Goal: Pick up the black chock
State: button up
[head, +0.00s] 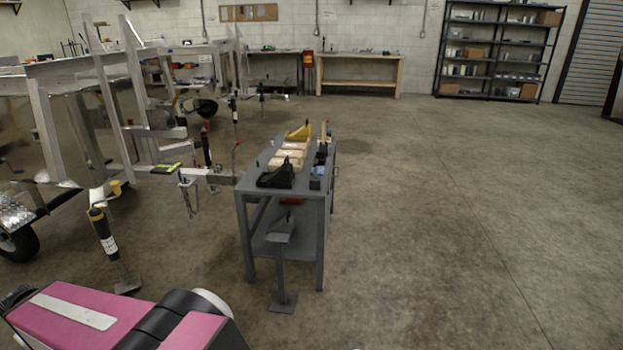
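The black chock (277,176) sits on top of a narrow grey table (243,186), at the table's near left corner. It is a dark wedge shape. Parts of my own pink and black arm show at the bottom left, well short of the table. My gripper is not in view.
Wooden blocks (289,153), a yellow chock (299,132) and small dark items (321,155) share the tabletop. An aluminium trailer (120,100) with a jack (103,232) stands to the left. A workbench (360,72) and shelves (497,50) line the back wall. The floor at right is clear.

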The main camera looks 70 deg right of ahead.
aim_at(284, 174)
jog(key=z, duration=2.45)
